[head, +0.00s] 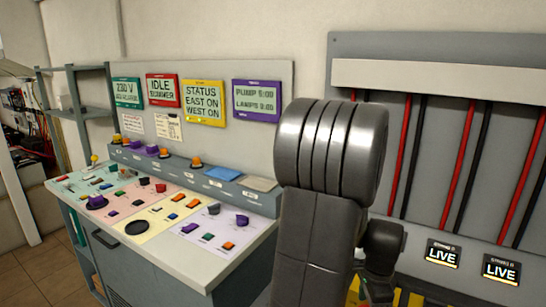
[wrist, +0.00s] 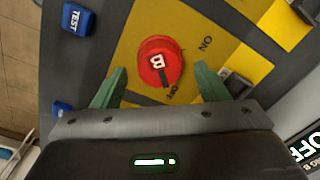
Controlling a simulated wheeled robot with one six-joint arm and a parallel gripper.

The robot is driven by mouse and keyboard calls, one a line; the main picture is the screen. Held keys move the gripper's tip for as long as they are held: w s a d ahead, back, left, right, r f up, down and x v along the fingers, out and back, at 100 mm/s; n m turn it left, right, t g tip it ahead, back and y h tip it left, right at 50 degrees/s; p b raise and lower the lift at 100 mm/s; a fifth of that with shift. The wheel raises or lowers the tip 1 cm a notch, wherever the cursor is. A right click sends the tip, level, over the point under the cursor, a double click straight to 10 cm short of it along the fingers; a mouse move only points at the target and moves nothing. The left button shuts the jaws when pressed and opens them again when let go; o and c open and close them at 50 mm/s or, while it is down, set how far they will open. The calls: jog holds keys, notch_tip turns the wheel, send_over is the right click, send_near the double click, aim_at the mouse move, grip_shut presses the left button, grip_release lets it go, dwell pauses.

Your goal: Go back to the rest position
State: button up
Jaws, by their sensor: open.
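My gripper (wrist: 161,72) shows in the wrist view with its two green fingers apart. A red round knob (wrist: 156,52) marked B sits between and just beyond the fingertips, and I see no finger touching it. The knob is on a yellow plate (wrist: 205,22) lettered ON and OFF, and its dark pointer is turned toward OFF. In the head view my arm covers the middle right, and my fingers cannot be made out there.
Blue blocks, one marked TEST (wrist: 76,18), lie left of the plate. In the head view a control desk (head: 180,262) with several knobs stands left. A grey wall panel (head: 440,50) carries red and black cables, with LIVE signs (head: 442,254) below.

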notch_tip(320, 180, down, 2)
jog(key=shift+f, duration=0.1)
jog(key=shift+w+n, duration=0.1)
jog(key=shift+n, duration=0.2)
jog(key=n, duration=0.4)
jog(key=shift+n, duration=0.3)
jog(key=n, duration=0.3)
jog(key=shift+n+p, duration=0.35)
jog(key=shift+n, duration=0.05)
jog(key=n, duration=0.4)
jog(key=shift+n+p, duration=0.6)
jog(key=shift+n, duration=2)
